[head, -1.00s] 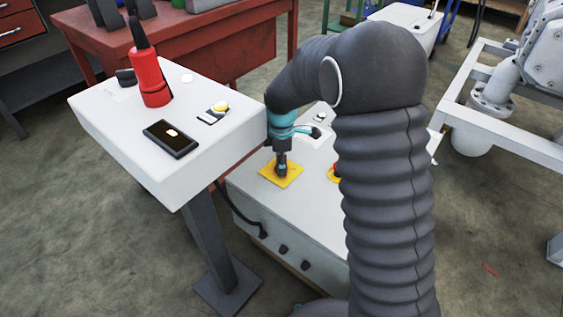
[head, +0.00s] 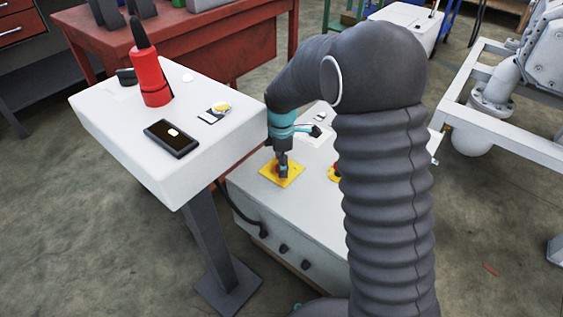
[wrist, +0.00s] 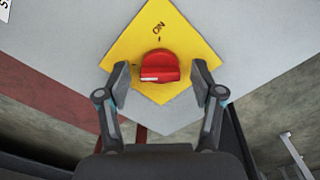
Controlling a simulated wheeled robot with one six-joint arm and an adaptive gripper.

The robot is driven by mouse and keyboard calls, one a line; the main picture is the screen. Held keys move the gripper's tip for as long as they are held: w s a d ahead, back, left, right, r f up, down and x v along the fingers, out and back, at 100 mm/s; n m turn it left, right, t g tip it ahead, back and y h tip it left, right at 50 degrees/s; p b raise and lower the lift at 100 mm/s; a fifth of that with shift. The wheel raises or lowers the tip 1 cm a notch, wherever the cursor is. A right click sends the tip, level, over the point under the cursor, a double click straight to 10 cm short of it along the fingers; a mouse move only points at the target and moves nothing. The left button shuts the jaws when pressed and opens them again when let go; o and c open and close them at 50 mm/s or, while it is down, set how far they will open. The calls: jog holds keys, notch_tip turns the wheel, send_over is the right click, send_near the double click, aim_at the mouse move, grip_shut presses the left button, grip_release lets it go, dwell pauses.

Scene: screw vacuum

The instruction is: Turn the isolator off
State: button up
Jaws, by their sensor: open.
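The isolator is a red rotary knob (wrist: 159,67) on a yellow square plate (wrist: 188,37), seen in the wrist view. The plate reads "ON" above the knob. The knob has a pale mark on its lower left edge. My gripper (wrist: 161,82) is open, with one finger on each side of the knob and a visible gap to each. In the head view my gripper (head: 283,172) points down over the yellow plate (head: 270,172) on the control box, and mostly hides the knob.
The grey control box (head: 300,215) carries another red button (head: 334,172) on yellow, partly behind my arm. A white pedestal table (head: 120,135) at left holds a red bottle-shaped item (head: 154,80) and a dark handheld device (head: 171,138). A cable hangs at the box's left side.

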jog(key=shift+r, duration=0.1)
notch_tip(320, 180, up, 12)
dwell(0.5)
dwell(0.4)
jog(key=s+d+r+m+t, duration=0.2)
jog(key=s+d+m, duration=0.3)
jog(key=s, duration=0.4)
jog(key=s+d+r+m+t, duration=0.1)
jog(key=s+d+r+m, duration=0.2)
jog(key=s+d+m, duration=0.3)
jog(key=s+d+r+m+t, duration=0.2)
jog(key=s+d+m, duration=0.3)
jog(key=s, duration=0.8)
jog(key=shift+d+r+m+t, duration=0.3)
jog(key=shift+r+m, duration=0.05)
jog(key=shift+m, duration=1.45)
